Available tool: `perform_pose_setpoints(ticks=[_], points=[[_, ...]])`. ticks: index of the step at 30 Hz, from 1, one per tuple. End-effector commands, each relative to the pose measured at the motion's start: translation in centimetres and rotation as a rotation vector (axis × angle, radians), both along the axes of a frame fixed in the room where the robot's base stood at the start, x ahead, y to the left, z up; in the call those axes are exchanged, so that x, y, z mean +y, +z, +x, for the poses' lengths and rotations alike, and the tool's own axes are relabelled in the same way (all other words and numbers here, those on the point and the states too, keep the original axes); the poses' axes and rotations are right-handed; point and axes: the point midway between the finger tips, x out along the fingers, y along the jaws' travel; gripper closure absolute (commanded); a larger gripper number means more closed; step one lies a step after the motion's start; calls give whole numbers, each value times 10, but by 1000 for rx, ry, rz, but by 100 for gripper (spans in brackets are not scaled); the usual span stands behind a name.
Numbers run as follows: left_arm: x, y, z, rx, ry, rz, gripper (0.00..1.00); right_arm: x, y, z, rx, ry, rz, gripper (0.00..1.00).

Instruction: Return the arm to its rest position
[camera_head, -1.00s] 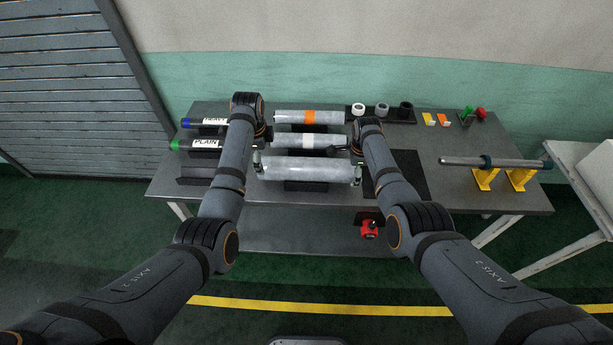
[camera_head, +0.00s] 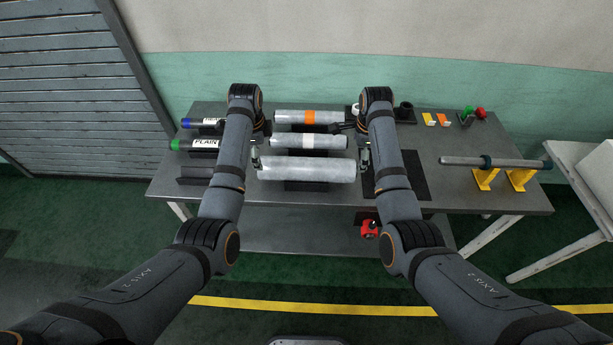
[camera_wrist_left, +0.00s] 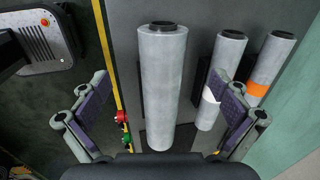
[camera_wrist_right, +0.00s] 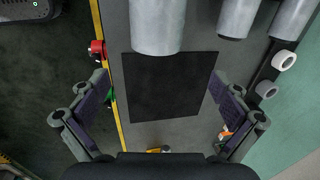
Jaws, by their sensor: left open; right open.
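My left gripper (camera_head: 256,158) is open and empty at the left end of the front grey film roll (camera_head: 308,170). In the left wrist view its fingers stand wide apart (camera_wrist_left: 160,82), with the front roll (camera_wrist_left: 167,90) between them in the picture; I see no contact. My right gripper (camera_head: 364,156) is open and empty by the right end of that roll. In the right wrist view its fingers (camera_wrist_right: 160,78) frame a black mat (camera_wrist_right: 172,88), and the roll's end (camera_wrist_right: 157,28) shows at the top. Both forearms reach forward over the table.
Behind lie a white-banded roll (camera_head: 309,141) and an orange-banded roll (camera_head: 308,117). "PLAIN" tubes (camera_head: 206,144) lie left. A bar on yellow stands (camera_head: 490,163) is at the right, near green and red knobs (camera_head: 481,112). A red device (camera_head: 369,229) is low in front. Another table (camera_head: 590,170) stands right.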

Motion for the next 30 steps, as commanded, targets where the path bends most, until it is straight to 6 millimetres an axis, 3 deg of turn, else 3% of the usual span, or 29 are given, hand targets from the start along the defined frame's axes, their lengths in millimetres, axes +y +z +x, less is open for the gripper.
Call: perform_pose_setpoints(ticks=[6, 22, 26, 30], points=[[0, 0, 0, 0, 0, 0, 1, 0, 14, -3, 1, 0, 0, 1], [4, -7, -5, 0, 30, -5, 1, -4, 7, -8, 2, 19, -5, 1], [27, -42, -40, -8, 240, -39, 1, -27, -30, -43, -5, 179, -45, 1], [64, -82, -115, -46, 617, -98, 1, -63, -72, -118, -25, 511, -149, 1]])
